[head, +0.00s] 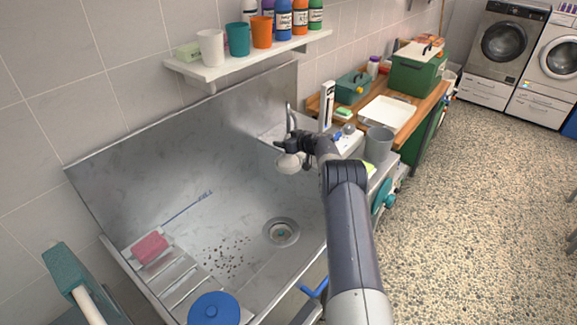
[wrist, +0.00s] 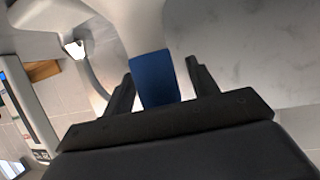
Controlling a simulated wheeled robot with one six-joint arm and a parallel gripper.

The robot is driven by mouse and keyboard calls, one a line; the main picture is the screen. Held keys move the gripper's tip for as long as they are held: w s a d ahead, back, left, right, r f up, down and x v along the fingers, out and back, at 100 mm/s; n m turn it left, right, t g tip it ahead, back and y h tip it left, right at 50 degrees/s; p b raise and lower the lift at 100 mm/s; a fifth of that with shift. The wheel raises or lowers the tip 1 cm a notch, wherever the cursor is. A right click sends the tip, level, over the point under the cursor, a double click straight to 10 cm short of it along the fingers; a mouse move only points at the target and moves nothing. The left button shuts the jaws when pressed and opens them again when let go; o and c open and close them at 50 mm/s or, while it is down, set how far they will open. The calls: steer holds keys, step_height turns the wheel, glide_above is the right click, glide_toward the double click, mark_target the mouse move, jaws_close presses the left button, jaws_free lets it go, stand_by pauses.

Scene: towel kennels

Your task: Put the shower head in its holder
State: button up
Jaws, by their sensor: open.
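The shower head (head: 288,163) is a pale rounded piece just below my gripper (head: 291,144), over the back right of the steel sink. In the wrist view its blue grip (wrist: 155,80) lies between the two fingers of my gripper (wrist: 162,88), with a pale part beyond it. The fingers are open, with narrow gaps showing beside the grip. An upright grey metal piece (head: 289,116) stands behind my gripper; I cannot tell whether it is the holder. A small bright fitting (wrist: 75,49) shows at upper left in the wrist view. My arm and gripper partly hide this area.
The steel sink (head: 180,235) holds dark specks near its drain (head: 281,232). A pink sponge (head: 150,247) and blue lid (head: 214,309) are at its front left. A shelf (head: 245,58) with cups and bottles hangs above. A grey cup (head: 378,144) and white tray (head: 388,113) stand right.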

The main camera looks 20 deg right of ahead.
steer(key=b+v, duration=0.3)
steer(key=v, duration=0.7)
steer(key=shift+s+r, duration=0.25)
steer(key=shift+s, duration=0.05)
steer(key=shift+d, duration=0.15)
stand_by(0.3)
steer(key=shift+p+x, duration=1.5)
steer(key=shift+x, duration=3.95)
steer(key=shift+s+d, duration=0.1)
steer(key=shift+s, duration=0.05)
steer(key=b+v, duration=0.3)
steer(key=v, duration=0.8)
steer(key=p+x, duration=0.2)
steer(key=x, duration=0.6)
steer(key=shift+p+x, duration=0.55)
steer(key=shift+x, duration=1)
step_height(320, 180, up, 8)
steer(key=shift+r+p, duration=0.25)
steer(key=shift+p, duration=0.65)
